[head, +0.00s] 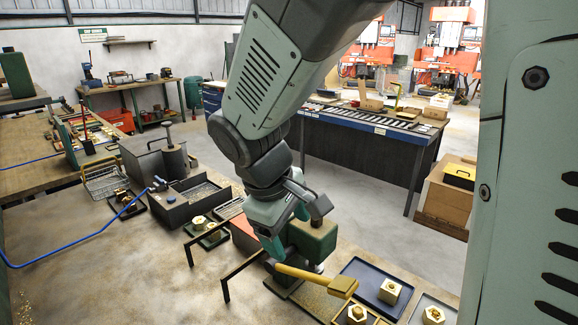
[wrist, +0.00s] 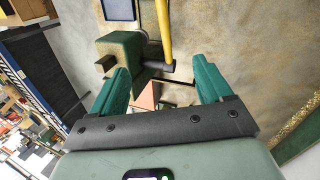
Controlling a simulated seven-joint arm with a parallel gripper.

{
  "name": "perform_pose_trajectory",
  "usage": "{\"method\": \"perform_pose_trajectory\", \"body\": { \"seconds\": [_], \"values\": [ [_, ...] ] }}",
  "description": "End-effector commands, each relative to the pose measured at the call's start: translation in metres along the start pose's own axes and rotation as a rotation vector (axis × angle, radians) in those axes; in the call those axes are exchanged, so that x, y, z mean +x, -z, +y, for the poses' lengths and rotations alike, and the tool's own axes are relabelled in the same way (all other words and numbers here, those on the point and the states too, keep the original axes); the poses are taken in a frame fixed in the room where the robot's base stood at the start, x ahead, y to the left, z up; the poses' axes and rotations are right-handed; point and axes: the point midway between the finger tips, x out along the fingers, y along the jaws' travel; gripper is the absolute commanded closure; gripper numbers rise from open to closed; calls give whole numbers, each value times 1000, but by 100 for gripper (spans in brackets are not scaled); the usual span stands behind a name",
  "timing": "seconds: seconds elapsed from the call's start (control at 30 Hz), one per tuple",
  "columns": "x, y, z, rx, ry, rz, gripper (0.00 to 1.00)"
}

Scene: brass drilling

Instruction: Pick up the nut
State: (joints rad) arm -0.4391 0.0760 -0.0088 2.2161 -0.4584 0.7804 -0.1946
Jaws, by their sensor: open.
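Several brass hex nuts show in the head view. One nut (head: 389,291) is on a dark blue tray (head: 366,272) at the lower right. Another nut (head: 355,314) is in a wooden-edged tray at the bottom edge, and a third nut (head: 433,315) is on a grey tray to its right. More brass pieces (head: 198,222) lie on small green trays left of my arm. I cannot tell which nut the task means. My gripper (head: 287,230) is beside a green block-shaped fixture, left of the blue tray. In the wrist view my gripper (wrist: 163,82) is open and empty, with no nut clearly visible.
The green fixture (head: 314,238) stands close to my fingers; it also shows in the wrist view (wrist: 120,45). Black bracket bars (head: 243,274) stand left. Grey boxes (head: 190,205) stand farther left.

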Motion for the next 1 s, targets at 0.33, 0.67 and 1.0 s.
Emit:
{"method": "perform_pose_trajectory", "body": {
  "seconds": [0.33,0.67,1.0],
  "values": [
    [131,100,-84,-689,-48,-169,21],
    [250,17,-72,-883,-150,-650,21],
    [281,-37,-41,-928,-259,-896,21]
  ]
}}
